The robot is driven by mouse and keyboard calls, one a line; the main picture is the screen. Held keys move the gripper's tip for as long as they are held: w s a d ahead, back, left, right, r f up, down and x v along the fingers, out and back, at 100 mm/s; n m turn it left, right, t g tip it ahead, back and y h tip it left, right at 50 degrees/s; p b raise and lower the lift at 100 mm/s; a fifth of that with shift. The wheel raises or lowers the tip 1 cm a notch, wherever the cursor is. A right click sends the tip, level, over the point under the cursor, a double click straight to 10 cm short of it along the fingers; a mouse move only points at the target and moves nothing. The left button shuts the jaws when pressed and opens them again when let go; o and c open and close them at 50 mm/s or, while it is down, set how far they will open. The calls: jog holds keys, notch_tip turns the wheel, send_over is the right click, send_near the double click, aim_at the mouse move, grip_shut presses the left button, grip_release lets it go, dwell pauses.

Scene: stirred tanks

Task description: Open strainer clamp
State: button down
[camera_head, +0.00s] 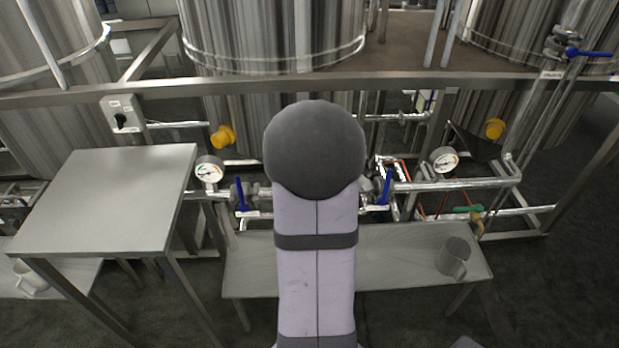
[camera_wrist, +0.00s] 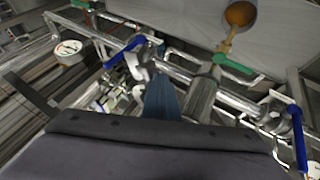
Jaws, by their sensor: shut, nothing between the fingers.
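In the wrist view my gripper (camera_wrist: 163,100) shows as narrow blue-grey fingers, shut and empty, past the dark wrist housing. They point at the steel pipework. A short silver cylinder (camera_wrist: 203,95), possibly the strainer body, stands just right of the fingertips. A cluster of silver fittings (camera_wrist: 135,65) lies just beyond them to the left. I cannot make out the clamp clearly, or whether anything touches the fingers. In the head view my arm hides the middle of the pipe run and my gripper.
Blue-handled valves (camera_head: 240,194) (camera_head: 385,188) flank my arm in the head view. Pressure gauges (camera_head: 209,171) (camera_head: 445,160) stand on the pipe. A low bench (camera_head: 400,250) carries a metal jug (camera_head: 453,258). A higher table (camera_head: 120,195) at left is bare.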

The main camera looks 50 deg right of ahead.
jog(key=a+f+b+v, duration=0.1)
jog(key=a+v, duration=0.1)
jog(key=v, duration=1)
jog(key=shift+w+f, duration=0.3)
jog(key=shift+w, duration=0.15)
jog(key=shift+a, duration=0.15)
jog(key=s+a+f+n+y, duration=0.15)
jog(key=a+f, duration=0.25)
jog(key=a, duration=0.5)
jog(key=s+a+f+n+y, duration=0.1)
jog(key=a+f+n+y, duration=0.15)
jog(key=a+f, duration=0.45)
jog(key=s+a+f+n+y, duration=0.2)
jog(key=a+y, duration=0.1)
jog(key=a, duration=0.7)
jog(key=a+r+n+p, duration=0.2)
jog(key=a+r+p, duration=0.2)
jog(key=r+p, duration=0.8)
jog(key=shift+w+g, duration=0.3)
jog(key=shift+w, duration=0.2)
